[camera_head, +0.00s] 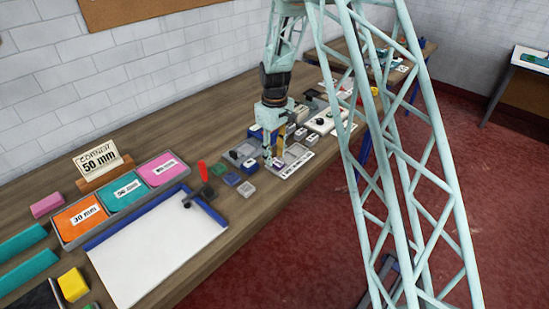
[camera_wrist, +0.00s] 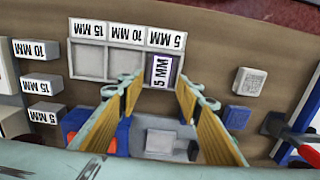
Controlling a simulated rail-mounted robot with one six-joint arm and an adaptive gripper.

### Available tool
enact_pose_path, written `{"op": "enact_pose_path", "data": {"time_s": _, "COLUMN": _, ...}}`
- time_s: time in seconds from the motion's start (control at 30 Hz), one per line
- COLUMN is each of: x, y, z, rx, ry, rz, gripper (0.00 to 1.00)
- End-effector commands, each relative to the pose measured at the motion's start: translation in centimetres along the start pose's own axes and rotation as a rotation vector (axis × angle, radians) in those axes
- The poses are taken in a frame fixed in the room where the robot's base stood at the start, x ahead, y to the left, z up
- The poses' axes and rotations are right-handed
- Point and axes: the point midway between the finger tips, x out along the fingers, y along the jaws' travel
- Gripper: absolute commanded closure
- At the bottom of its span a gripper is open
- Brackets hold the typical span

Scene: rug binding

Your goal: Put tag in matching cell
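A grey tray (camera_wrist: 86,76) in the wrist view has three cells labelled 15 MM, 10 MM and 5 MM. It also shows in the head view (camera_head: 293,168). A purple tag (camera_wrist: 162,71) with a white 5 MM label is at the cell under the 5 MM label; I cannot tell whether it rests on the floor. The 15 MM and 10 MM cells look empty. My gripper (camera_wrist: 161,82) points down with its yellow-padded fingertips either side of the tag. Whether the pads touch it is unclear. In the head view my gripper (camera_head: 273,164) is low over the tray's near-left end.
Tags marked 10 MM (camera_wrist: 36,48), 15 MM (camera_wrist: 41,82) and 5 MM (camera_wrist: 46,113) lie beside the tray. On its other side are a grey block (camera_wrist: 249,81), a blue block (camera_wrist: 236,117) and a red-handled tool (camera_head: 203,171). A white board (camera_head: 160,250) lies further left on the bench.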

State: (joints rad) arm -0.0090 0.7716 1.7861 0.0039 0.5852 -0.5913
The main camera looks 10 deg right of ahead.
Motion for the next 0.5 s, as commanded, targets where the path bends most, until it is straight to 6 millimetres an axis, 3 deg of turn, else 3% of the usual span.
{"op": "enact_pose_path", "data": {"time_s": 0.5, "x": -7.1, "y": 0.1, "z": -0.1, "rx": 0.000, "ry": 0.002, "rz": 0.002, "gripper": 0.68}}
